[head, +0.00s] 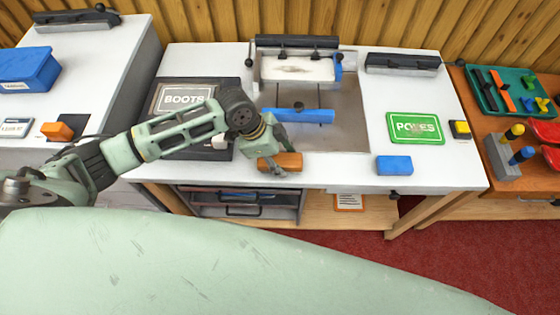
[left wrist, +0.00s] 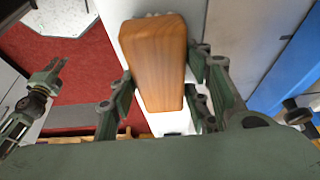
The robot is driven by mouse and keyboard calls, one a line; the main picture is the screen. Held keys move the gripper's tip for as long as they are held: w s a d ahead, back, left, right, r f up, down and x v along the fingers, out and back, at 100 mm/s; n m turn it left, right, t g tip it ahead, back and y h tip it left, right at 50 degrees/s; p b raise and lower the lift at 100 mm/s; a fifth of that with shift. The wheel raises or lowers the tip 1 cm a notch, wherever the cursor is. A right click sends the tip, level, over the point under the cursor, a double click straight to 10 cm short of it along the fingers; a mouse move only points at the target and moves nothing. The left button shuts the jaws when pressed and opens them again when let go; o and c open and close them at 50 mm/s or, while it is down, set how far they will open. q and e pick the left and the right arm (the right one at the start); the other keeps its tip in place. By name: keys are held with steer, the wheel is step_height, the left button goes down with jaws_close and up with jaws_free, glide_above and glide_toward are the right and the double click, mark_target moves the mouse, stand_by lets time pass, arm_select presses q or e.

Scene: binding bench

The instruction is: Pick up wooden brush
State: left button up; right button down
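The wooden brush (head: 290,161) has an orange-brown wooden body and is at the front edge of the white bench, left of the middle. In the left wrist view the brush (left wrist: 158,60) fills the space between my left fingers.
A press frame with a blue bar (head: 300,116) stands behind. A dark BOOTS board (head: 165,98) lies to the left, a green book (head: 415,128) and a blue block (head: 394,165) to the right. The bench front between brush and blue block is clear.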

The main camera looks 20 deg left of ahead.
mark_target(286, 159)
arm_select(q)
steer(key=c, duration=0.7)
steer(key=shift+c, duration=0.2)
arm_select(e)
steer(key=shift+w, duration=0.65)
arm_select(q)
steer(key=shift+w+r, duration=0.1)
steer(key=shift+r, duration=0.5)
step_height(286, 159, up, 3)
steer(key=shift+f+b, duration=0.1)
steer(key=shift+b, duration=0.5)
steer(key=s+d+r+b, duration=0.1)
steer(key=s+d+r, duration=0.6)
steer(key=s+d, duration=0.1)
steer(key=shift+s, duration=0.3)
arm_select(e)
steer(key=f, duration=0.2)
steer(key=shift+s+f, duration=0.2)
steer(key=shift+f, duration=0.1)
arm_select(q)
steer(key=shift+r, duration=0.1)
